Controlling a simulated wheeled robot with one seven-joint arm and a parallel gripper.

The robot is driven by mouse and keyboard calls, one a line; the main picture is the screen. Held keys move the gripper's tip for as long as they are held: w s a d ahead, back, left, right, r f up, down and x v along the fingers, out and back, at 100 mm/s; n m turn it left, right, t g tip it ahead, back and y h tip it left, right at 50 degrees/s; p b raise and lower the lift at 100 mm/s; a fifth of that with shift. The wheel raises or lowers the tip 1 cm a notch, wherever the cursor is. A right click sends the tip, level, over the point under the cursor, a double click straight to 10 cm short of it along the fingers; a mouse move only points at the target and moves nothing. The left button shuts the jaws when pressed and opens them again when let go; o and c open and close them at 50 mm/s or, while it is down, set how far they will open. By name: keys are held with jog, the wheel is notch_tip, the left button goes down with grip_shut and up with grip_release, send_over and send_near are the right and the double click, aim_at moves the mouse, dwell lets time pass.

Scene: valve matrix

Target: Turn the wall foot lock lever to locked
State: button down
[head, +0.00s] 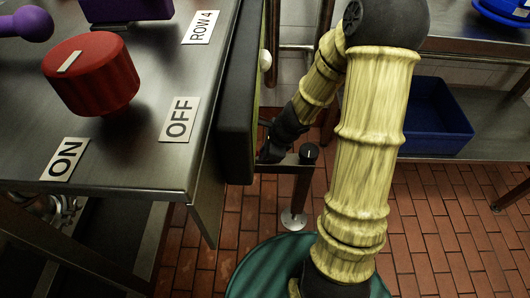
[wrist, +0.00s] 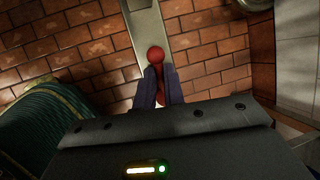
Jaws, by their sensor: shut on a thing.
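The lever (wrist: 155,54), red with a round ball end, shows in the wrist view in front of a pale grey metal strip. My gripper (wrist: 160,88) is shut on it, with one dark finger on each side of its red shaft and the ball sticking out beyond the fingertips. In the head view my gripper (head: 273,150) is low beside the dark edge of a panel. The lever cannot be made out there. No locked or unlocked marking is readable near the lever.
A steel bench (head: 130,155) with a red knob (head: 92,74) and ON, OFF and ROW 4 labels fills the left. A black-topped post (head: 309,154) stands close to my gripper. A blue bin (head: 438,118) sits on a shelf at right. Brick floor (head: 440,235) is open at lower right.

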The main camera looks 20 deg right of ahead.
jog(key=shift+d, duration=0.15)
jog(key=c, duration=1.5)
grip_release()
jog(key=shift+r, duration=0.1)
jog(key=p+v, duration=1.1)
jog(key=v, duration=0.6)
jog(key=shift+r, duration=0.1)
